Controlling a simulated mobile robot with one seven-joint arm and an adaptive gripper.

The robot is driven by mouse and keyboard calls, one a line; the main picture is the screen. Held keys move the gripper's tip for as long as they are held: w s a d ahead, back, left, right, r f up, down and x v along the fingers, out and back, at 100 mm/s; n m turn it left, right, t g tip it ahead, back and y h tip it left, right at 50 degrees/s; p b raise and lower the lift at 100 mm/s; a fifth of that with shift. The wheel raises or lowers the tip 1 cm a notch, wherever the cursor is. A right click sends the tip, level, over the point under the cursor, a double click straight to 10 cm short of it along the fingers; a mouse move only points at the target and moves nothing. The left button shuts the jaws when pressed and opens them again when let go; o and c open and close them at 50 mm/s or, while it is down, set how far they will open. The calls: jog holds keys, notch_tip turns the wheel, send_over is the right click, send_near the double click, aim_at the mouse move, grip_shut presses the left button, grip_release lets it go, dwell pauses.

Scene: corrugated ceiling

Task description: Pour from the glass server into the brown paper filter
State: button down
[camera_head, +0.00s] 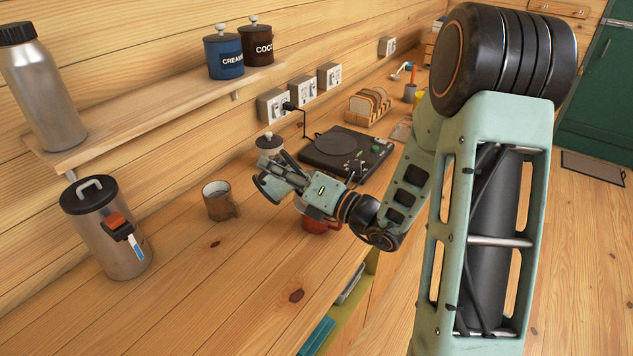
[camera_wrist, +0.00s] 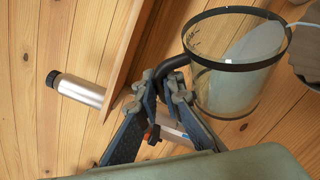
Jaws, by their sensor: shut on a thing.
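In the wrist view my gripper (camera_wrist: 160,88) is shut on the dark handle of the clear glass server (camera_wrist: 235,95). The server has a black band round its rim, and its open mouth shows. A pale patch shows through the glass; I cannot tell whether it is liquid or something behind. A brown, paper-like piece (camera_wrist: 306,48), apparently the filter, shows at the right edge beside the server, partly cut off. In the head view my gripper (camera_head: 270,180) is above the counter, with a red rounded thing (camera_head: 320,224) partly hidden below it.
A brown mug (camera_head: 219,202) and a steel canister (camera_head: 105,230) stand on the counter to the left. A black hotplate-like device (camera_head: 346,152) and a bread rack (camera_head: 368,108) are behind. The wall shelf (camera_head: 160,118) holds a steel bottle (camera_head: 45,95) and two jars.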

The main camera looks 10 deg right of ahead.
aim_at(264, 177)
jog(key=shift+w+d+r+m+t+y, duration=0.15)
jog(key=shift+d+r+m+t+y, duration=0.2)
jog(key=shift+r+m, duration=0.2)
dwell(0.4)
jog(key=shift+w+d+f+m+t+y+b, duration=0.15)
jog(key=shift+d+m+t+y+b, duration=0.1)
jog(key=shift+d+m+t+b, duration=0.35)
dwell(0.9)
jog(key=shift+w+d+r+m+t+p, duration=0.2)
jog(key=shift+d+m+p, duration=0.1)
jog(key=shift+d, duration=0.25)
jog(key=shift+w+d+r+m+t+p, duration=0.15)
jog(key=shift+d+m+p, duration=0.15)
jog(key=shift+d, duration=0.2)
jog(key=shift+w+d+r+m+t+p, duration=0.1)
jog(key=shift+d+r+m+p, duration=0.2)
jog(key=shift+d, duration=0.25)
jog(key=shift+w+d+r+m+t+p, duration=0.2)
jog(key=shift+d+m+t+p, duration=0.45)
jog(key=shift+m, duration=0.3)
jog(key=shift+w+d+r+m+t+p, duration=0.1)
jog(key=shift+d+r+m+t+p, duration=0.1)
jog(key=shift+d+m+t+p, duration=0.45)
dwell(0.7)
